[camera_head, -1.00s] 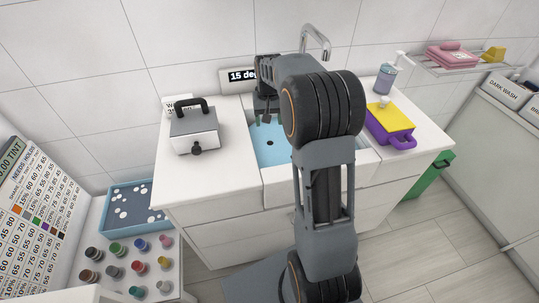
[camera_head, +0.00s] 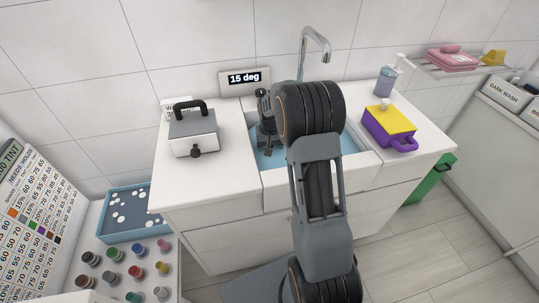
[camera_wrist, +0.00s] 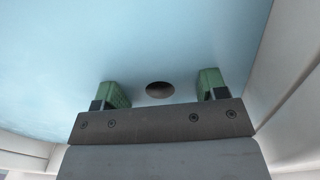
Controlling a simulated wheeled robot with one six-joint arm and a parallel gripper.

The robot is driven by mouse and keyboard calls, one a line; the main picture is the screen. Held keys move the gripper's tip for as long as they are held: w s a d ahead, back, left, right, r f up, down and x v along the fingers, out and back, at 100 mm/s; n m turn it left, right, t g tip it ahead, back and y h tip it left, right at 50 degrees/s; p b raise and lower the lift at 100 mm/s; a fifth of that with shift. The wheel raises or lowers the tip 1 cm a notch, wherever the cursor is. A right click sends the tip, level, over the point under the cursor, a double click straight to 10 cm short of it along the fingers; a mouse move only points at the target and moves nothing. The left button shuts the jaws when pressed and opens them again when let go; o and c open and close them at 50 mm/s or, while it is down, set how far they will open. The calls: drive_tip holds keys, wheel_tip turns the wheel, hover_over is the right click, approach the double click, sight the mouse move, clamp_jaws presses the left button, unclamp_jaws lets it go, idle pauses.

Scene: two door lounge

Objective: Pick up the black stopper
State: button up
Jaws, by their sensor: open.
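My gripper (camera_head: 268,150) is lowered into the light blue sink basin (camera_head: 350,142), its fingers apart. In the wrist view, its green fingertips (camera_wrist: 162,88) stand on either side of a dark round spot (camera_wrist: 160,90) in the blue basin floor. Nothing is held between them. I cannot tell whether this spot is the black stopper or an open drain hole. In the head view, my arm and gripper hide that part of the basin. No other thing is clearly a black stopper.
A grey lidded box (camera_head: 194,133) stands left of the sink, and a purple and yellow container (camera_head: 389,127) and a pump bottle (camera_head: 385,81) stand right. The faucet (camera_head: 315,40) rises behind. Small colour-capped bottles (camera_head: 134,270) stand at lower left. The left front counter is clear.

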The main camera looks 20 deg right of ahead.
drive_tip(key=shift+f, duration=0.8)
drive_tip(key=c, duration=1)
